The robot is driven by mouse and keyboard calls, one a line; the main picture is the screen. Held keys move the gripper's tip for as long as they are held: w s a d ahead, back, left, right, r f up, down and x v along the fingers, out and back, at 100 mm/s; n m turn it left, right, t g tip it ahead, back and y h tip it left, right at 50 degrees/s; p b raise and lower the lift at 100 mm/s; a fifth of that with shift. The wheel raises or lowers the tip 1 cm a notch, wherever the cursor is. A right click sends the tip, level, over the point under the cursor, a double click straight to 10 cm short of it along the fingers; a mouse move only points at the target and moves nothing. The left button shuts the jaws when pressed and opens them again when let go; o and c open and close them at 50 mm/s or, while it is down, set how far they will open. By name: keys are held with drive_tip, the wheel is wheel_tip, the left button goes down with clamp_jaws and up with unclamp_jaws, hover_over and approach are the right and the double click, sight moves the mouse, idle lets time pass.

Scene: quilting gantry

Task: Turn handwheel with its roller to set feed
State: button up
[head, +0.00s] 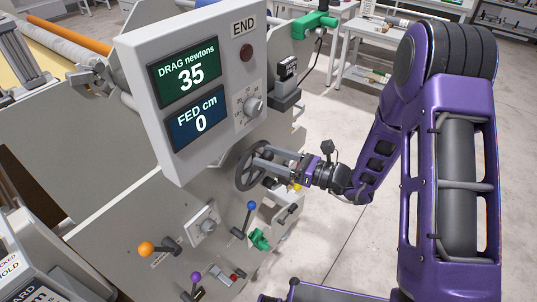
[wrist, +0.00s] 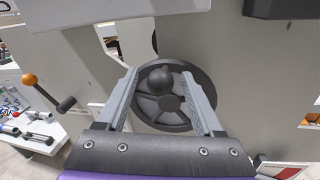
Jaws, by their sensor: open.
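The dark grey handwheel (head: 241,174) is mounted on the grey machine side panel, below the display box; it also shows in the wrist view (wrist: 172,104). A dark rounded knob (wrist: 163,76) stands out from the wheel near its upper rim. My gripper (head: 256,154) is open, with its two long grey fingers reaching to the wheel. In the wrist view the fingers (wrist: 160,74) lie on either side of the knob, with gaps visible. Whether the tips touch the wheel face, I cannot tell. The display box (head: 150,50) reads DRAG newtons 35 and FED cm 0.
Below the wheel are an orange-knobbed lever (head: 147,248), a blue-knobbed lever (head: 250,206), a purple-knobbed lever (head: 195,277) and a green part (head: 259,239). A long roller (head: 60,40) lies at the upper left. Open floor (head: 345,255) lies to the right.

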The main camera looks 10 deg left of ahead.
drive_tip(key=shift+w+a, duration=0.1)
drive_tip(key=shift+a, duration=0.1)
clamp_jaws()
idle(0.3)
idle(1.1)
